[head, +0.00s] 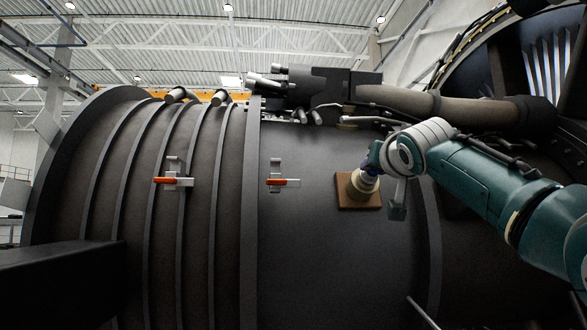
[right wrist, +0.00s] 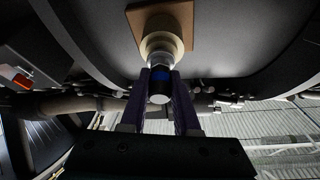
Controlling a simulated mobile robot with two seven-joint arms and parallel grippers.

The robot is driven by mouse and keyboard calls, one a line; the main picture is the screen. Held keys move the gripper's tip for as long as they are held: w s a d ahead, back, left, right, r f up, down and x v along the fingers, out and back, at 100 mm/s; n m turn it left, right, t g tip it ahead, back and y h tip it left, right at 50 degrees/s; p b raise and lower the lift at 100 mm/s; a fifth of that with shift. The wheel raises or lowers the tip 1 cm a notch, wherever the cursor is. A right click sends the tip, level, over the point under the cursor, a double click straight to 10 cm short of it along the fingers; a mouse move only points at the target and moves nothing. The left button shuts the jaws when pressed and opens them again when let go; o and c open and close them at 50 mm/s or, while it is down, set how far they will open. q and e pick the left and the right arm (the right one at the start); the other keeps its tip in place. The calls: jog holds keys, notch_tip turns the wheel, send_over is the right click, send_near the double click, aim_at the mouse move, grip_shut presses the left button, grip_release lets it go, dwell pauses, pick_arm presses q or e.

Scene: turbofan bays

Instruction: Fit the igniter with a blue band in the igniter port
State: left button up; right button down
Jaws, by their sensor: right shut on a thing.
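The igniter port is a cream round boss (head: 357,188) on a brown square plate (head: 345,203), fixed to the dark engine casing right of centre in the head view. In the right wrist view the boss (right wrist: 160,40) and plate (right wrist: 184,14) are at the top. My right gripper (head: 372,166) is shut on the igniter close to the port; its two purple fingers (right wrist: 160,90) flank it in the wrist view. My left gripper is out of view.
Pipes and a thick duct (head: 440,105) run above the port. The casing below the port is clear.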

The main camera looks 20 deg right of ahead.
jog(key=shift+w+f, duration=0.1)
jog(key=shift+w, duration=0.2)
jog(key=c, duration=0.6)
grip_release()
jog(key=shift+o, duration=0.2)
jog(key=shift+f, duration=0.1)
jog(key=shift+s+a+f+b, duration=0.1)
jog(key=shift+s+f+b, duration=0.05)
jog(key=shift+s+b, duration=0.45)
jog(key=b+v, duration=0.6)
jog(key=v, duration=0.2)
jog(key=shift+s+b, duration=0.3)
jog(key=shift+a, duration=0.15)
